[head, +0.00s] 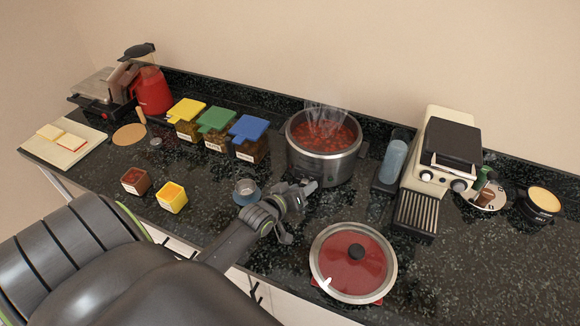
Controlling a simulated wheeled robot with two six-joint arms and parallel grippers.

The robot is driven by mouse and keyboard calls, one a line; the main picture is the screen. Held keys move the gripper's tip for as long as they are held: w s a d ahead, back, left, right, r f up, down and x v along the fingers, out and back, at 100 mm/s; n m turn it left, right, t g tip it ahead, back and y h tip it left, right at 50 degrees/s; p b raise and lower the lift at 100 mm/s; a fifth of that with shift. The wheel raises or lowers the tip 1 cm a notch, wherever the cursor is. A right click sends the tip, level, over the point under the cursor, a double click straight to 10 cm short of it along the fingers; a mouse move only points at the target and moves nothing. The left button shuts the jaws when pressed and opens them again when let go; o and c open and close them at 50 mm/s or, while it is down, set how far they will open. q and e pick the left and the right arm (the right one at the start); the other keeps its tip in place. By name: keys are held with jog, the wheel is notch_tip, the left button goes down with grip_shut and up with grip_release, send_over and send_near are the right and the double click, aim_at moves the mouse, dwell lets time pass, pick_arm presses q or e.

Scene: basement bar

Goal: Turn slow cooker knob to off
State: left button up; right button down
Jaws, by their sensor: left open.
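The slow cooker (326,166) is a round steel pot full of steaming red stew, standing near the middle of the dark counter. My left gripper (311,187) is open at the lower front left of the cooker, close to its wall. The knob cannot be made out; the gripper covers part of the cooker's lower front. I cannot tell whether the fingers touch it. My right gripper is out of view.
A red lid (345,272) with a black handle lies in front of the cooker. A coffee machine (440,160) stands to the right, and a small metal cup (246,188) stands left of the gripper. Lidded jars (249,148) line the back left. The front right counter is clear.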

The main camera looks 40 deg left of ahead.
pick_arm(q)
jog(key=b+v, duration=0.1)
jog(key=v, duration=1.6)
jog(key=shift+b, duration=0.35)
jog(key=shift+s, duration=0.1)
